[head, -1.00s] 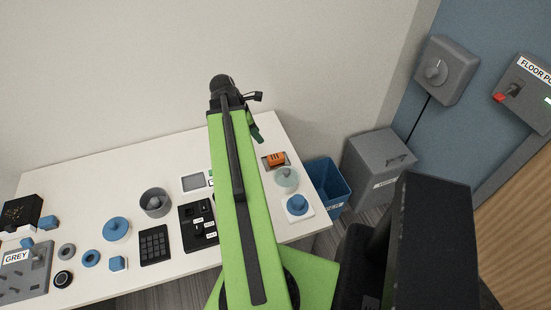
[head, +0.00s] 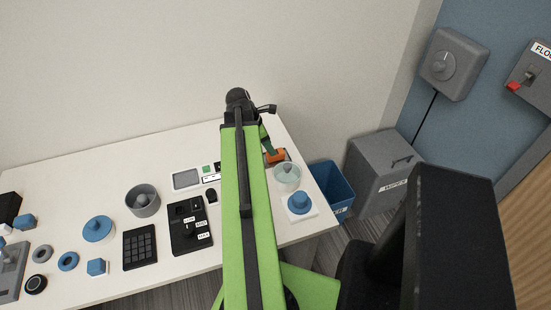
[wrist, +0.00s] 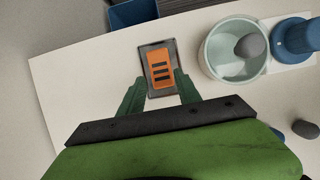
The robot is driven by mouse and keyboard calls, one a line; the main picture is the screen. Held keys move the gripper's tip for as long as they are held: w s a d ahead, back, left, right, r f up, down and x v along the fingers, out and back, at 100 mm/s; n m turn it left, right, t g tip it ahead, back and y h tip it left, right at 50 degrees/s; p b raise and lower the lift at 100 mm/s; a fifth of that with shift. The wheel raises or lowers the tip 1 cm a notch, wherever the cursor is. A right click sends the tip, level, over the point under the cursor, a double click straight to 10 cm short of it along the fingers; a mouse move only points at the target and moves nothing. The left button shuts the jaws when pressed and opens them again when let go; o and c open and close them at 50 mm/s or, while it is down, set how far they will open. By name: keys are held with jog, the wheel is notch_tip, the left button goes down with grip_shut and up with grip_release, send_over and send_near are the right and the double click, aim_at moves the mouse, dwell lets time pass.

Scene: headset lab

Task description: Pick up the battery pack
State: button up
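The battery pack looks to be the orange block with dark stripes (wrist: 161,68). It lies in a shallow grey tray (wrist: 147,53) on the white table, and in the head view the orange block (head: 276,156) is partly hidden by my gripper. My gripper (wrist: 160,86) is open and empty, with its two green fingers apart. In the wrist view the fingertips are at the near edge of the tray, one towards each side of the block. In the head view my gripper (head: 268,147) appears just over the block; its exact height is hard to tell.
A clear round container (wrist: 233,74) with a grey knob inside stands close right of the tray, with a blue knob (wrist: 296,38) beyond it. A blue bin (head: 331,187) and a grey bin (head: 384,172) stand past the table's right edge. The table (wrist: 85,85) left of the tray is bare.

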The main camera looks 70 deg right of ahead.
jog(key=b+x, duration=0.4)
jog(key=x, duration=0.1)
jog(key=shift+f, duration=0.15)
jog(key=shift+r, duration=0.2)
grip_shut()
